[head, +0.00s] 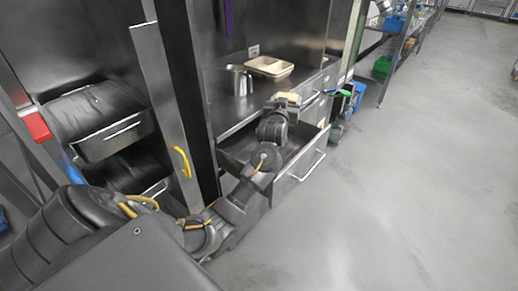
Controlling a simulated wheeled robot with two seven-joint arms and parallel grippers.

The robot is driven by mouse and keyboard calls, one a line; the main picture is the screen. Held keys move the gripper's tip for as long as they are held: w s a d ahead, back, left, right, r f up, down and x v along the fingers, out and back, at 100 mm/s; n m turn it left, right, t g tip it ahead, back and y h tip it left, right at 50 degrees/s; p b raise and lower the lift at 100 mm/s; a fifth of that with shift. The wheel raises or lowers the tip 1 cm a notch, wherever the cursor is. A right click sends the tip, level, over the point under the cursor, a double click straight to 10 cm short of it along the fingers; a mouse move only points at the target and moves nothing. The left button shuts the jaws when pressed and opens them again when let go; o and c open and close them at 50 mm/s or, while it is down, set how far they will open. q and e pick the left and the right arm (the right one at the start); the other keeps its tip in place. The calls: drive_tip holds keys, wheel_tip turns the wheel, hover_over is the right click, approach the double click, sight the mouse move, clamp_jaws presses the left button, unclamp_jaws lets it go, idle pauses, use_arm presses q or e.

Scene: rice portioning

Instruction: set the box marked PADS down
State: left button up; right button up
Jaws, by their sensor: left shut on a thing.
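My left arm reaches across the lower middle of the head view toward a metal counter. My left gripper (283,105) is shut on a small tan box (289,97), held above an open drawer near the counter's front edge. The box is small in the view and partly covered by the gripper, so no marking on it can be read. My right gripper is not in view.
The open drawer (304,178) juts out below the gripper. A metal cup (239,82) and a shallow tray (270,67) stand on the counter (228,117). Other open drawers (113,140) are at left. A blue bin (356,96) is beyond; the floor at right is clear.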

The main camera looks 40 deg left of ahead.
use_arm(q)
drive_tip(key=s+a+f+p, duration=0.2)
drive_tip(key=s+f+p, duration=0.1)
drive_tip(key=s+f, duration=0.9)
drive_tip(key=shift+s+f, duration=0.2)
drive_tip(key=shift+s, duration=0.1)
drive_tip(key=shift+f, duration=0.6)
drive_tip(key=o, duration=1.2)
